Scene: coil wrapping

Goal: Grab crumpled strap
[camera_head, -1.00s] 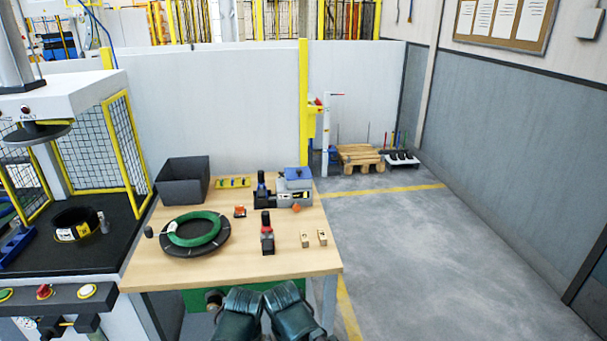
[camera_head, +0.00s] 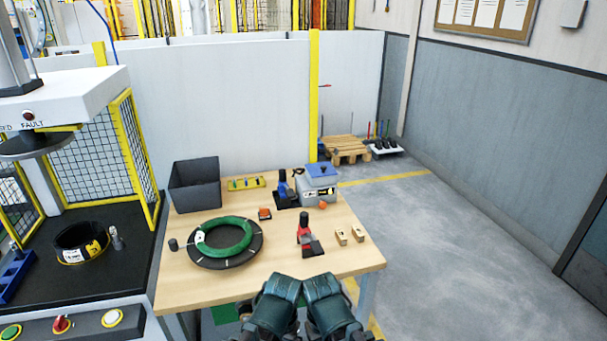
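I cannot clearly make out a crumpled strap. A small orange lump (camera_head: 322,205) lies on the wooden table in front of the grey box with a blue lid; it is too small to tell if it is the strap. A small dark brown loop (camera_head: 298,172) shows beside the blue-handled tool (camera_head: 283,190). A green coil (camera_head: 223,237) lies on a black round plate (camera_head: 228,260) at the table's left. Two dark green parts of my arms show at the bottom, in front of the table edge. No gripper fingers are visible.
The table (camera_head: 210,288) also holds a grey bin (camera_head: 195,187), a red-handled tool (camera_head: 305,235), two small wooden blocks (camera_head: 349,235) and a grey box (camera_head: 318,187). A caged machine (camera_head: 75,260) with a black coil stands at left.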

